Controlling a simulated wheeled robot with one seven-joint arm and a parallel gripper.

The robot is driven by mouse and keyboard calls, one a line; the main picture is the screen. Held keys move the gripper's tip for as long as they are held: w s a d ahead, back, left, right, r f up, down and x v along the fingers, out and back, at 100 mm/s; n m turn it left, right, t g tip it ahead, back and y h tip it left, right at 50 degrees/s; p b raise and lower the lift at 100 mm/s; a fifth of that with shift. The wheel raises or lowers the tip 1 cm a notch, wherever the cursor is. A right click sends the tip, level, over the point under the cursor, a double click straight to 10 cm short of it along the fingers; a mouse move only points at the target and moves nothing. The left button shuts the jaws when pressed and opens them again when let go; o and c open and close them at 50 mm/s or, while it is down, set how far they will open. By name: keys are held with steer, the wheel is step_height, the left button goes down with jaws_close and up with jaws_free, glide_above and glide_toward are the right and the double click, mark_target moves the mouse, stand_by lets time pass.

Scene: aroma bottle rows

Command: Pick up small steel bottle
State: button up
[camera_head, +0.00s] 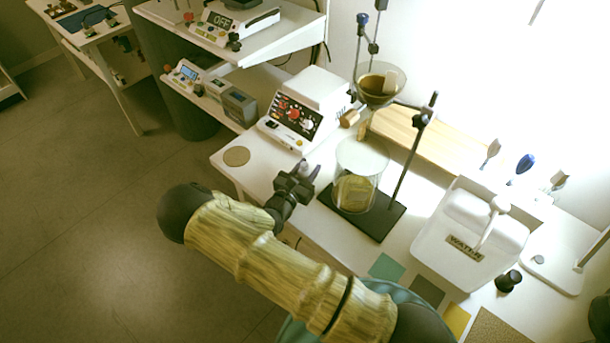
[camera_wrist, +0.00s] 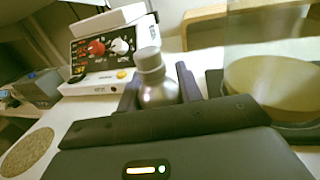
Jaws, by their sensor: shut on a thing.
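The small steel bottle (camera_wrist: 154,79) is silver with a ridged cap and stands upright between the fingers of my gripper (camera_wrist: 158,90) in the wrist view. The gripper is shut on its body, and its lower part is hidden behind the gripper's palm. In the head view, my gripper (camera_head: 297,181) is at the front edge of the white table (camera_head: 225,155), left of the glass beaker. The bottle's top (camera_head: 303,165) shows only as a small pale spot there. I cannot tell whether the bottle touches the table.
A control box with red and white knobs (camera_head: 295,118) stands behind the gripper. A glass beaker (camera_head: 358,180) on a black stand base (camera_head: 382,222) is close on the right, under a funnel (camera_head: 380,85). A round cork mat (camera_head: 236,156) lies left. A white water tank (camera_head: 470,235) stands further right.

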steer(key=shift+r, duration=0.15)
step_height(320, 180, up, 10)
steer(key=shift+f, duration=0.1)
steer(key=shift+a, duration=0.1)
stand_by(0.7)
